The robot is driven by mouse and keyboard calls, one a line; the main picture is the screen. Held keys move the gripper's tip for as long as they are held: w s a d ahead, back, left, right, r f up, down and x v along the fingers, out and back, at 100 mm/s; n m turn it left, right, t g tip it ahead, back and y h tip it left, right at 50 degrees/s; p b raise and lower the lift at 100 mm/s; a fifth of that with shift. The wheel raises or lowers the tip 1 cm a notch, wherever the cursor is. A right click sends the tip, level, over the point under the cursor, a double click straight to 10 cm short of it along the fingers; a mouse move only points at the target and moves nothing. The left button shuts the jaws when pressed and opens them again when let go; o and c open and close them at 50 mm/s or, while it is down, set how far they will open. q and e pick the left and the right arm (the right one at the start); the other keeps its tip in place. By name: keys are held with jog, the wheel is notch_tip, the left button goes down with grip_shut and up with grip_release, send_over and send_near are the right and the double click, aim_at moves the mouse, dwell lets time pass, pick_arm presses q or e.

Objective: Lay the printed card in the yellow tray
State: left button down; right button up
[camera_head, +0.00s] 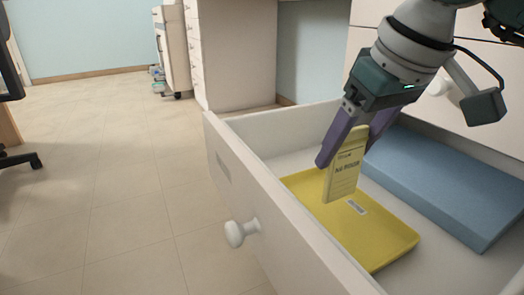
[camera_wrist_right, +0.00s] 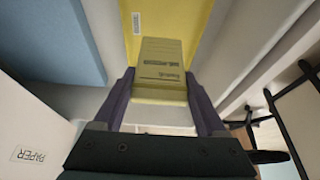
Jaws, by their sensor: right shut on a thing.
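The printed card (camera_head: 345,168) is yellow with dark print and hangs upright from my right gripper (camera_head: 346,148), over the yellow tray. It also shows in the right wrist view (camera_wrist_right: 162,68), between the two purple fingers (camera_wrist_right: 160,92). The yellow tray (camera_head: 388,240) lies flat inside an open white drawer and has a small white label. The tray shows beyond the card in the wrist view (camera_wrist_right: 190,18). The card's lower end overlaps the tray in the picture; I cannot tell whether they touch. My left gripper is not in view.
A blue box or folder (camera_head: 440,185) lies in the drawer to the right of the tray. The drawer's front wall (camera_head: 275,215) with a white knob (camera_head: 240,232) stands left of the tray. Open floor lies to the left.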

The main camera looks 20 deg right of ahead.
aim_at(348, 165)
notch_tip(348, 165, down, 4)
jog(key=shift+r+b, duration=0.2)
jog(key=shift+b, duration=0.6)
jog(key=shift+r, duration=0.1)
jog(key=shift+f, duration=0.25)
jog(key=o, duration=1.4)
jog(key=shift+r, duration=0.1)
